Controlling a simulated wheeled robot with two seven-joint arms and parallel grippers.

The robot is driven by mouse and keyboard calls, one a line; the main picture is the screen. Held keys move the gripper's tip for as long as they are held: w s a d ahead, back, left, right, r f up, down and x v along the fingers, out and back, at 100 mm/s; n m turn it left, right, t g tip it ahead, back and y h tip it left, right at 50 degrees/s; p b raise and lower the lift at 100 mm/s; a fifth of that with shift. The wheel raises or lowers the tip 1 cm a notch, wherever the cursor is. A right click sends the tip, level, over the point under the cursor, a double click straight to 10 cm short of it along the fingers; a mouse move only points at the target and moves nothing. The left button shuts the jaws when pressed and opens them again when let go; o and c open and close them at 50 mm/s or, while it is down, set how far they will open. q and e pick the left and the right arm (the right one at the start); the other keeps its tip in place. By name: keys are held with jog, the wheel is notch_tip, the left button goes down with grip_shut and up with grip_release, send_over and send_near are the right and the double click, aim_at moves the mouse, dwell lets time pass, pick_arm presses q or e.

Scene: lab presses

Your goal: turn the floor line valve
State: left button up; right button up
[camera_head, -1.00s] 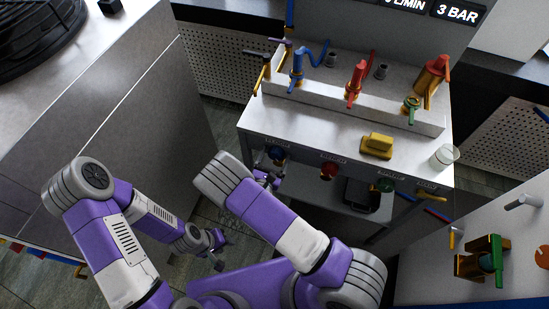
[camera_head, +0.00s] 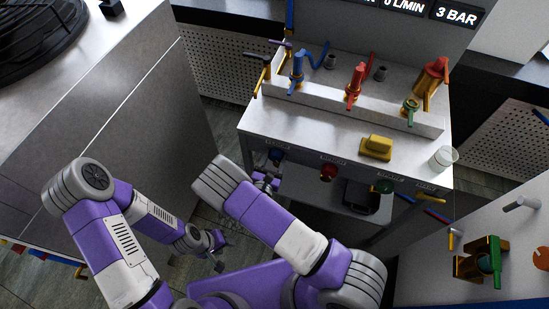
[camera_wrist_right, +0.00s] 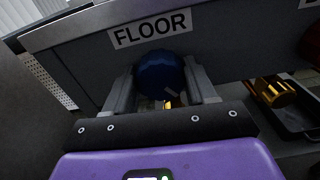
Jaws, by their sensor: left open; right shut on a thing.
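A blue round knob (camera_wrist_right: 160,74) sits under the FLOOR label (camera_wrist_right: 153,28) on the front panel of the bench. My right gripper (camera_wrist_right: 161,84) is shut on this knob, with one finger on each side. My left gripper (camera_head: 219,250) is open and empty, low in front of the cabinet and away from the bench.
A red knob (camera_head: 328,172) and a green knob (camera_head: 383,186) are further right on the same panel. A yellow block (camera_head: 377,147) and a glass beaker (camera_head: 444,158) stand on the bench top. Blue and red valves rise behind. A black tray (camera_head: 361,197) sits on the lower shelf.

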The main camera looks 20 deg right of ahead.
jog(key=n+p, duration=0.2)
jog(key=n, duration=0.2)
jog(key=shift+r, duration=0.1)
jog(key=shift+w+a+n+p, duration=0.1)
jog(key=shift+n+p, duration=0.75)
jog(key=shift+n, duration=1.45)
jog(key=o, duration=1)
jog(key=shift+o, duration=0.2)
jog(key=p+v, duration=0.1)
jog(key=v, duration=0.6)
jog(key=shift+s+a+p, duration=0.15)
jog(key=shift+s+p, duration=0.1)
jog(key=shift+p, duration=0.1)
